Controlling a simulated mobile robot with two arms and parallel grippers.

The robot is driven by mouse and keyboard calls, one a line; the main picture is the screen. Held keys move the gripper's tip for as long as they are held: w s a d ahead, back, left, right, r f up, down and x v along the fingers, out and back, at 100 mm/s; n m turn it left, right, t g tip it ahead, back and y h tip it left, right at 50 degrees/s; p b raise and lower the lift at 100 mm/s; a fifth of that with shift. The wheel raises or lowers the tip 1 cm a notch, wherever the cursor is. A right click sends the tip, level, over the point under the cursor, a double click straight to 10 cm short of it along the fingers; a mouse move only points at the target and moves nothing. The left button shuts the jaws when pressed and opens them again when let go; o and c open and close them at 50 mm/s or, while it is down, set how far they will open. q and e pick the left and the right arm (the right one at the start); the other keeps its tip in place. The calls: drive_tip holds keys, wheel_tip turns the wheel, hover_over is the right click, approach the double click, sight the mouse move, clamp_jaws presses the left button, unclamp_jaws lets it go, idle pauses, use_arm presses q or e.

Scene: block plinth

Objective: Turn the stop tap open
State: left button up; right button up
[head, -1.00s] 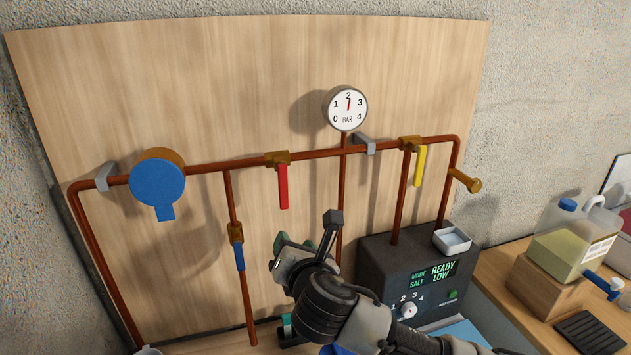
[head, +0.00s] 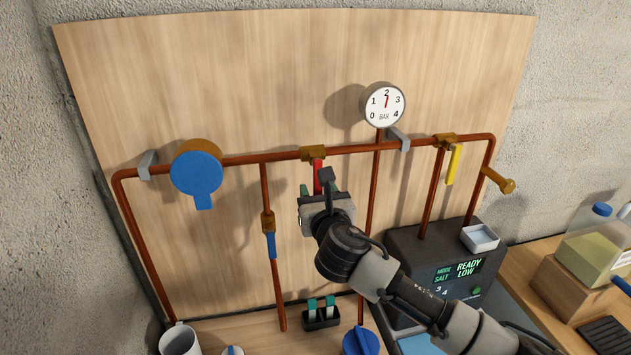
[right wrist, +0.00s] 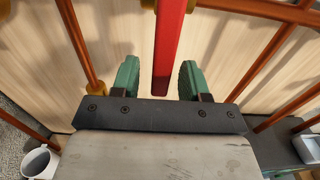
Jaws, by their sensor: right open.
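A red lever (head: 318,172) hangs straight down from a brass valve (head: 313,153) on the horizontal copper pipe. My right gripper (head: 319,189) is at the lower part of this lever. In the right wrist view the red lever (right wrist: 171,45) passes between the open green fingers (right wrist: 159,70), with a gap on each side. A blue lever (head: 271,245) hangs on the vertical pipe to the left, and a yellow lever (head: 453,165) hangs at the right. No label shows which is the stop tap. My left gripper is not in view.
The pressure gauge (head: 384,105) reads about 2 bar. A blue round housing (head: 197,173) is at the left of the pipe. A dark control box (head: 405,245) stands at lower right. A mug (head: 180,340) and a small black holder (head: 321,318) are below.

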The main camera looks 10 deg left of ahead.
drive_tip(key=shift+x, duration=1.2)
clamp_jaws()
